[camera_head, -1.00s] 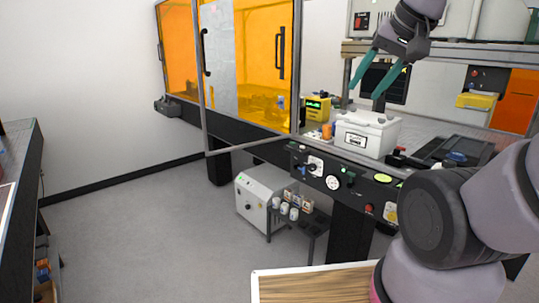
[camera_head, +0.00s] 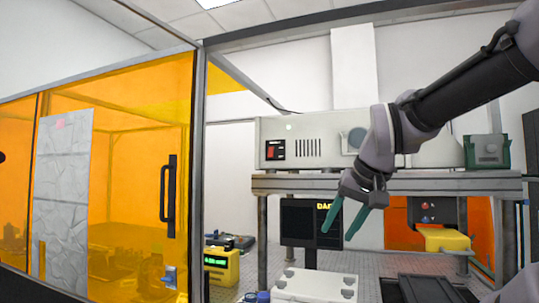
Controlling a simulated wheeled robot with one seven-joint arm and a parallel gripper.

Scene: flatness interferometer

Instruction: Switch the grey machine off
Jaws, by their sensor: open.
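A grey-white machine (camera_head: 318,146) sits on the raised shelf at the back. My arm hides part of the machine's right side. I cannot tell which way the switch is set.
The metal shelf (camera_head: 300,184) runs under the machine. An orange-panelled enclosure (camera_head: 130,190) with a black handle fills the left. Below are a yellow meter (camera_head: 221,266), a white box (camera_head: 315,285) and a dark monitor (camera_head: 300,222). A yellow box (camera_head: 443,239) and a green unit (camera_head: 487,151) stand right.

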